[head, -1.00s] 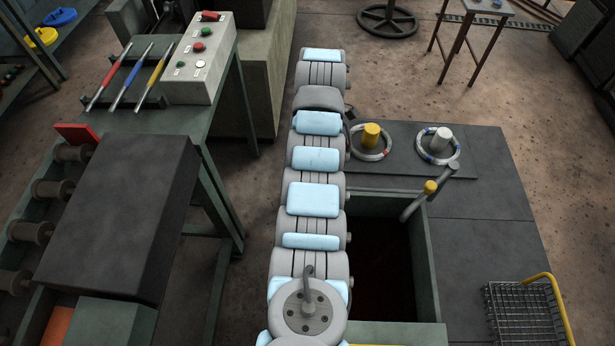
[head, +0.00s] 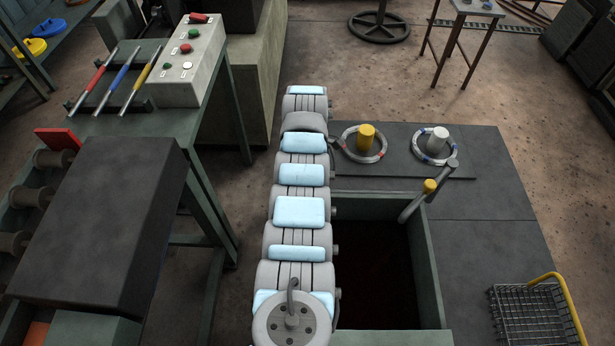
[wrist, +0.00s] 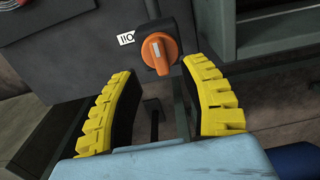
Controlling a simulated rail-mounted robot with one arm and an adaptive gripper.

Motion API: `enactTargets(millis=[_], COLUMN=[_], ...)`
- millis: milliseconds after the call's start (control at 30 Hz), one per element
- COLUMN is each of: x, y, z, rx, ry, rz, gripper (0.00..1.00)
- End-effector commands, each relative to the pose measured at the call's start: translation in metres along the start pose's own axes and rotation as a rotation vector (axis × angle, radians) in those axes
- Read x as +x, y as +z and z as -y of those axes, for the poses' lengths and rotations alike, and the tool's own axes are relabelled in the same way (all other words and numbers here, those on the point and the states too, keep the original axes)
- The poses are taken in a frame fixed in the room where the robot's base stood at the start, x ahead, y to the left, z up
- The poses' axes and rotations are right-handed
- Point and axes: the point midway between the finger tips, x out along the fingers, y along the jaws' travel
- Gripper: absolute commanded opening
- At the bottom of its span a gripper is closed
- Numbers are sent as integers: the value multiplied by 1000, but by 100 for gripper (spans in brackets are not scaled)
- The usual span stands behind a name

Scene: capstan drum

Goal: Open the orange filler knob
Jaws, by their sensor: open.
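The orange knob (wrist: 160,52) shows in the wrist view, on the front of a dark grey box, with a light raised bar across its face. A small white label (wrist: 126,38) reading "110" or similar sits just left of it. My gripper (wrist: 157,78) is open, with its two yellow ribbed fingers apart and nothing between them. The knob appears just beyond the fingertips, between them in the picture; I see no contact. In the head view my arm stretches away up the middle, and neither the gripper nor the knob can be made out there.
In the head view, a control box (head: 187,60) and several coloured rods stand on the left bench. An open dark pit (head: 375,270) lies right of my arm. Two posts with rings stand on a grey plate (head: 480,185) beyond it. A wire basket (head: 530,315) is at lower right.

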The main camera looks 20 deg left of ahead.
Motion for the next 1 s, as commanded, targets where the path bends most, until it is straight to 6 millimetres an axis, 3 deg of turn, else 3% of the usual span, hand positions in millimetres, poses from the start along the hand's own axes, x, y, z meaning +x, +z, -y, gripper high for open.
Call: enactTargets(millis=[100,333,833,867,1000], x=[25,43,50,50,50], y=[0,-1,0,0,0], z=[2,1,0,0,0], rx=[0,-1,0,0,0], ry=[-5,-4,0,0,0], rz=[0,0,0,0,0], gripper=[44,44,44,38,0])
